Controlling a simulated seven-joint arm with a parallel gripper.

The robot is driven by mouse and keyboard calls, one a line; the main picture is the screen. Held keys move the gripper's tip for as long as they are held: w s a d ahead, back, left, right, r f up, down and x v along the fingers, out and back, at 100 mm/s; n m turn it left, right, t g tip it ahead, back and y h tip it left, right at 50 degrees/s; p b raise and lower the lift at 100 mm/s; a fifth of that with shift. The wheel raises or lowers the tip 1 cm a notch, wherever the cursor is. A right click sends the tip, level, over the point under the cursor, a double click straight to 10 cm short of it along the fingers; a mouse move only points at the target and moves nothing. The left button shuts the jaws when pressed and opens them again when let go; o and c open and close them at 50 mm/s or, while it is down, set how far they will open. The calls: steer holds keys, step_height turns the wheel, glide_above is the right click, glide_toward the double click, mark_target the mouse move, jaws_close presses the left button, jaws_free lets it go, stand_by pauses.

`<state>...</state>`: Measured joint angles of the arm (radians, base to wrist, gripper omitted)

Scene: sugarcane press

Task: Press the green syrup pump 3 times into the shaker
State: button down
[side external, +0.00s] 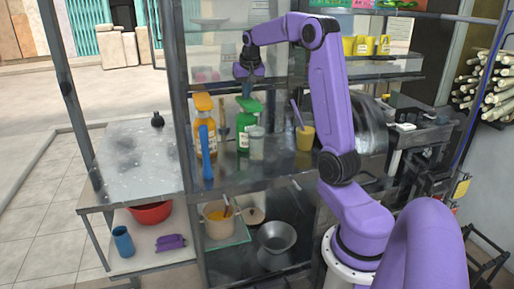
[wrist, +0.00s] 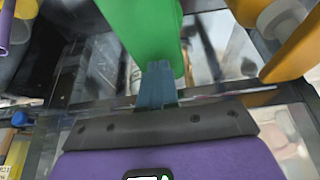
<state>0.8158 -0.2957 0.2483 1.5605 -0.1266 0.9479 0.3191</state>
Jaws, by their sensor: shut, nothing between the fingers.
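The green syrup pump (side external: 247,124) stands upright on the metal counter, next to the orange pump. The shaker (side external: 257,146), a small greyish cup, stands just in front of the green pump, at its lower right in the side view. My gripper (side external: 247,88) is shut and empty, pointing down above the green pump's head. In the wrist view my closed bluish fingers (wrist: 158,78) overlap the lower end of the green pump (wrist: 143,28); I cannot tell whether they touch it. The shaker is not clearly visible in the wrist view.
An orange pump bottle (side external: 205,122) stands left of the green one, with a blue tool (side external: 206,155) in front. A yellow cup (side external: 305,138) with a purple stick stands to the right. A shelf (side external: 375,72) hangs behind my arm. The left side table (side external: 135,162) is mostly clear.

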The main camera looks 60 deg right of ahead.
steer(key=shift+r, duration=1.95)
steer(key=shift+f, duration=0.25)
steer(key=shift+f, duration=1.85)
steer(key=shift+r, duration=2.1)
steer(key=shift+f, duration=0.1)
steer(key=shift+f, duration=2)
steer(key=shift+r, duration=2.1)
